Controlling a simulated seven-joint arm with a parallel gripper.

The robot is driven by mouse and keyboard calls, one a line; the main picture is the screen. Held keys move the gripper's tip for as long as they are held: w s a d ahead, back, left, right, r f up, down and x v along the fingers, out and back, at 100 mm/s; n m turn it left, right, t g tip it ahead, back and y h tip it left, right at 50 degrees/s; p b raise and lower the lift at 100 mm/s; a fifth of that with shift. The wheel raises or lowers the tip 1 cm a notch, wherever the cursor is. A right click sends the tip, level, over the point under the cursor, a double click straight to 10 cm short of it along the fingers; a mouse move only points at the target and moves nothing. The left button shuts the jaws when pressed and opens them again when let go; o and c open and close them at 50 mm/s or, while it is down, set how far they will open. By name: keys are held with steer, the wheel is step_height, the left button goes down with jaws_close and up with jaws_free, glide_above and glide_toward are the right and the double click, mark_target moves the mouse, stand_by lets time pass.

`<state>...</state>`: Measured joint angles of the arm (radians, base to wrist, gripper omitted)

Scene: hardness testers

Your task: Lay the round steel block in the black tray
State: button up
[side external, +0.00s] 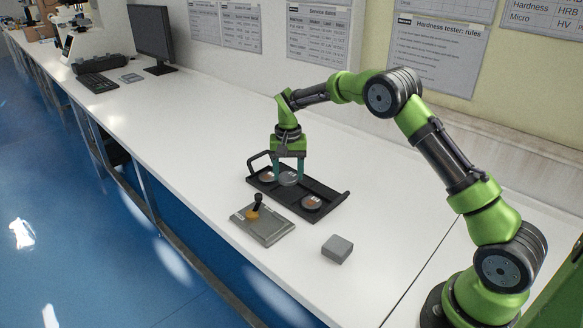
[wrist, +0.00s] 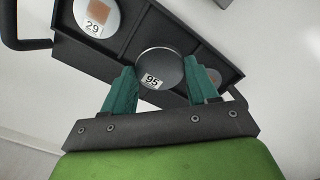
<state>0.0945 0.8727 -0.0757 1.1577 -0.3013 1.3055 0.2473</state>
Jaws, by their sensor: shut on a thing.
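The round steel block (wrist: 160,66) is a plain grey disc with a "95" label, held between the teal fingertips. My gripper (wrist: 151,84) is shut on it, one finger on each side. In the side view my gripper (side external: 288,178) points down over the middle of the black tray (side external: 330,204), with the steel block (side external: 288,180) between its fingers. The tray has a handle and dividers. I cannot tell whether the block touches the tray floor. A disc with a copper-coloured patch and label "29" (wrist: 97,16) lies in one end compartment. Another such disc (side external: 312,202) lies at the tray's other end.
A grey plate with a black-knobbed lever (side external: 264,226) lies in front of the tray. A grey rectangular block (side external: 337,249) stands to its right. A monitor (side external: 153,36) and keyboard (side external: 98,83) stand far left. The bench between them and the tray is clear.

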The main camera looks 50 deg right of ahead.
mark_target(288, 176)
steer(key=shift+f, duration=1.95)
steer(key=shift+f, duration=0.2)
steer(key=o, duration=1)
